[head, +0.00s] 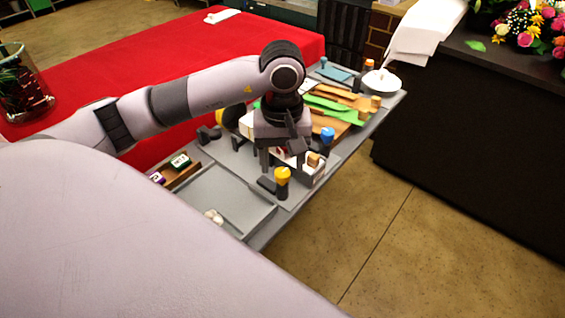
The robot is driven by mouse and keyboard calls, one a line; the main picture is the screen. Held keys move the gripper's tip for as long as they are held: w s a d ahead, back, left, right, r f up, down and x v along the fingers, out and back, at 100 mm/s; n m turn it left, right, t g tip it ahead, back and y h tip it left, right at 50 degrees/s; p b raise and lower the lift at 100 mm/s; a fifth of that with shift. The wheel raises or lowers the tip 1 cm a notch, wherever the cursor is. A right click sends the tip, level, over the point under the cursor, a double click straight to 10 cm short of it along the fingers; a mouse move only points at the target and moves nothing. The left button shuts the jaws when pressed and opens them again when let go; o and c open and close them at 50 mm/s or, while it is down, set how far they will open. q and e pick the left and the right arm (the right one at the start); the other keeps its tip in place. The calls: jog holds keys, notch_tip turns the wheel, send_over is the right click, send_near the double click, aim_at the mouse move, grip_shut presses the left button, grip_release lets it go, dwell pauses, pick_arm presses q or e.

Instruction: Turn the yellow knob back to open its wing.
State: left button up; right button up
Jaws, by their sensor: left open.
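The yellow knob (283,174) stands upright on a dark post near the front edge of the grey station table. A short dark piece sticks out to the left of its base; I cannot tell whether it is the wing. My left gripper (282,160) points down just above and behind the knob. Its fingers are open and seem apart from the knob, though the exact gap is hard to tell. The gripper and wrist hide part of the table behind. My right gripper is not in view.
A small white box (314,172) stands right of the yellow knob, with a blue knob (327,134) behind it. A grey tray (215,190) lies to the left. Green and brown pieces, a white bowl (381,82) and a red-covered table (235,48) lie farther back.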

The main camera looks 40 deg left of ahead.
aim_at(282, 174)
pick_arm(q)
jog(key=shift+f, duration=1.15)
jog(key=c, duration=1)
jog(key=shift+c, duration=0.2)
